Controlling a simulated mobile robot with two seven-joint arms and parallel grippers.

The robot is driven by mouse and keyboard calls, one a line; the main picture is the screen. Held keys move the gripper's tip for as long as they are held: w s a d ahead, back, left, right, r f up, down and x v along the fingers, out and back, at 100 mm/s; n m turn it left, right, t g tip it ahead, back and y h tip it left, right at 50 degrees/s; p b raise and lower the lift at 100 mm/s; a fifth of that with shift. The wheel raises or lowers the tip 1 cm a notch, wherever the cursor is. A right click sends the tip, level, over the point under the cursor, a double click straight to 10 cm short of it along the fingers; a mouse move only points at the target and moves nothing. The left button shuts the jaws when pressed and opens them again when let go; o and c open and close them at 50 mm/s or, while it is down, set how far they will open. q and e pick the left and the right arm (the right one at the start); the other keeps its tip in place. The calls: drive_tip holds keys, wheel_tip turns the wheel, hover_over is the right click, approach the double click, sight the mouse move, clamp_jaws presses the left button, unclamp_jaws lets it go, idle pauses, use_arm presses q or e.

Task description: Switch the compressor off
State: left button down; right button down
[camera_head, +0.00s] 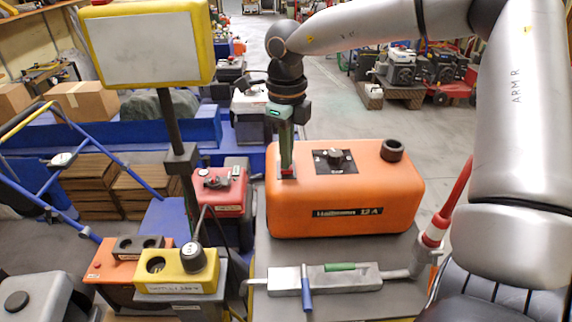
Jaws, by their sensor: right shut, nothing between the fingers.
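The orange unit (345,205), lettered with a name and "12 A", stands on a grey surface and looks like the compressor. On its top are a black plate with a dark knob (335,157) and a round black cap (392,150). A small red part with a pale surround (287,173), perhaps its switch, is at the top left corner. My right gripper (287,164) points straight down over this red part, shut and empty. Its fingertips hide some of the part; I cannot tell whether they touch it or which way it is set. My left gripper is not in view.
A grey metal tool (325,279) with green and blue handles lies in front of the orange unit. A red-handled bar (440,225) rises at right. A white-faced yellow panel (144,47) on a post, a red box (220,190) and a yellow box (178,279) stand left.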

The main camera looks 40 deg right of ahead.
drive_tip(key=shift+f+b, duration=0.4)
drive_tip(key=shift+f, duration=0.1)
drive_tip(key=shift+r, duration=0.2)
drive_tip(key=shift+r+p, duration=2.4)
drive_tip(key=shift+r, duration=1.05)
drive_tip(key=shift+a+f, duration=0.1)
drive_tip(key=shift+f, duration=0.05)
